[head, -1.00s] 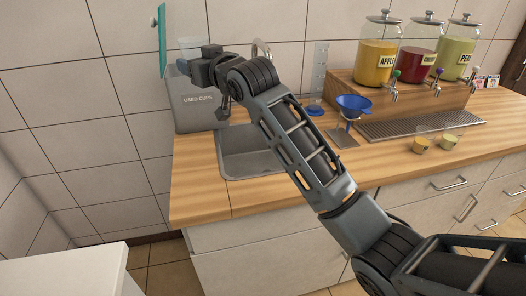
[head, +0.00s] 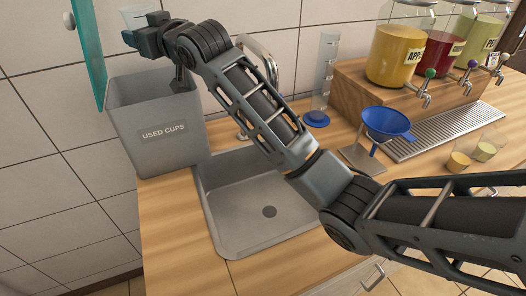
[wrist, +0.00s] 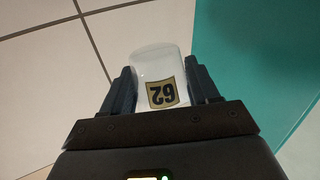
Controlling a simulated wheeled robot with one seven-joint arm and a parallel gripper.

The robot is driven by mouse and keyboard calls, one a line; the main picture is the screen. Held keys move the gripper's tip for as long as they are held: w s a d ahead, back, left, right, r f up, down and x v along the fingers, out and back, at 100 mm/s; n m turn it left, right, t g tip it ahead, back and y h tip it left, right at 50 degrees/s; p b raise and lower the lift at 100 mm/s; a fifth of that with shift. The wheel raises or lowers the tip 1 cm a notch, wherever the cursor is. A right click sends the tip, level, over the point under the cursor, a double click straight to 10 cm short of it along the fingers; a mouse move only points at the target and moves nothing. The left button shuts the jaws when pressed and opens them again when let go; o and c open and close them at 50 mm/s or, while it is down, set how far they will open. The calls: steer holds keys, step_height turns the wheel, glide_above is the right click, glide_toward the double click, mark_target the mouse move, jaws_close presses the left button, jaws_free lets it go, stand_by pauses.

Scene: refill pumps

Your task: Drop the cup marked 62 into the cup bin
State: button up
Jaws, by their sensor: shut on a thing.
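The clear cup marked 62 (wrist: 158,68) is between the fingers of my gripper (wrist: 163,90) in the wrist view, its label upside down. My gripper is shut on it. In the head view the cup (head: 131,17) shows at the upper left, partly hidden by my gripper (head: 140,36). The cup bin (head: 160,150) is a grey open-topped box labelled USED CUPS, standing on the counter left of the sink. My gripper and the cup are above the bin's rim in the picture; the exact height cannot be told.
A teal panel (head: 88,50) stands up at the bin's left side. The sink (head: 260,205) and faucet (head: 262,60) are right of the bin. A blue funnel (head: 387,121), juice dispensers (head: 397,55) and two small cups (head: 459,161) are farther right.

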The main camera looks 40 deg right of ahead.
step_height(320, 180, down, 6)
steer(key=b, duration=0.4)
steer(key=o, duration=1.2)
steer(key=shift+s+d+r+b, duration=0.1)
steer(key=shift+s+d+b, duration=0.15)
steer(key=shift+s, duration=1.05)
steer(key=shift+s+d+r+b, duration=0.1)
steer(key=shift+s+b, duration=0.25)
steer(key=shift+s, duration=0.9)
steer(key=shift+s+d+r+b, duration=0.1)
steer(key=shift+s+d+b, duration=0.15)
steer(key=shift+s, duration=1.05)
